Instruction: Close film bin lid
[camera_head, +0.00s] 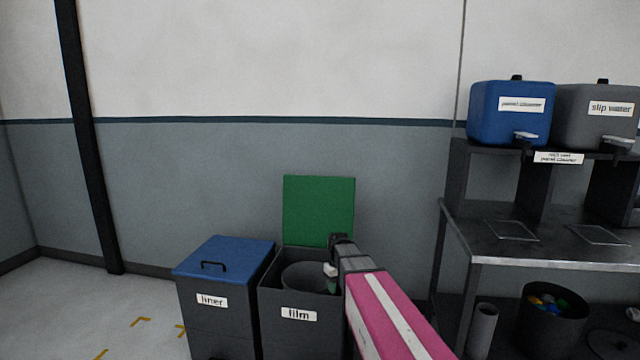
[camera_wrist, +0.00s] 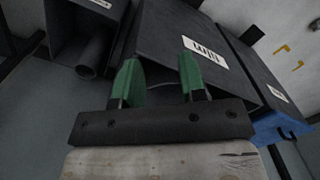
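The film bin (camera_head: 290,322) is a dark box with a white "film" label, standing on the floor in the head view. Its green lid (camera_head: 318,210) stands upright at the back, so the bin is open, and a round dark rim shows inside. My gripper (camera_head: 332,276) is over the bin's right side in the head view, partly hidden by my arm. In the wrist view the two green fingers of my gripper (camera_wrist: 160,80) are spread apart with nothing between them. The film bin (camera_wrist: 228,84) with its label is beyond the fingers there.
The liner bin (camera_head: 212,312) with its shut blue lid (camera_head: 226,257) stands just left of the film bin. A metal workbench (camera_head: 540,254) is at the right, with a grey tube (camera_head: 482,328) and a dark bucket (camera_head: 552,318) below. Open floor lies at the left.

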